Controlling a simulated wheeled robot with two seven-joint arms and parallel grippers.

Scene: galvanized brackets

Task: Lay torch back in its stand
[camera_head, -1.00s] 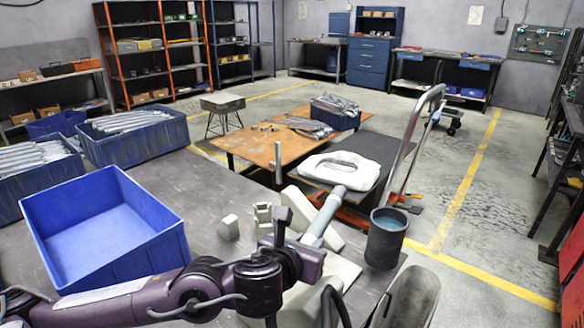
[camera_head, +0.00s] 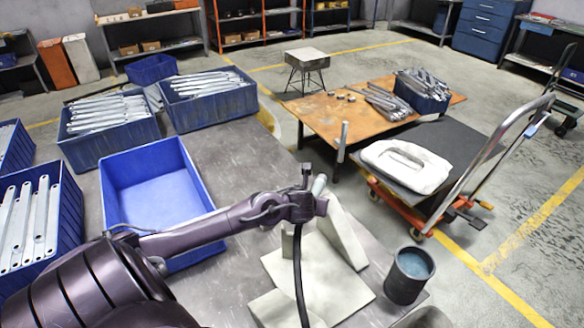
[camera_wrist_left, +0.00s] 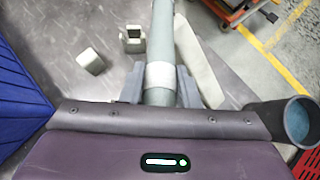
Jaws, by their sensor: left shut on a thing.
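My left gripper (camera_head: 312,207) is shut on the torch, a grey-green tube whose end (camera_head: 319,184) shows just past the gripper in the head view. In the left wrist view the torch (camera_wrist_left: 160,50) runs straight ahead between the two fingers (camera_wrist_left: 160,88), with a pale band near them. A pale notched block (camera_wrist_left: 132,40), possibly the stand, is on the table just left of the torch there. A smaller pale block (camera_wrist_left: 90,61) is farther left. Both are hidden by my arm in the head view. My right gripper is out of view.
A pale gusset bracket (camera_head: 345,230) on a flat plate (camera_head: 325,290) stands close beside the gripper. A dark cup (camera_head: 405,285) is at the table's right edge. An empty blue bin (camera_head: 155,185) is left. A black cable (camera_head: 299,275) hangs below the gripper.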

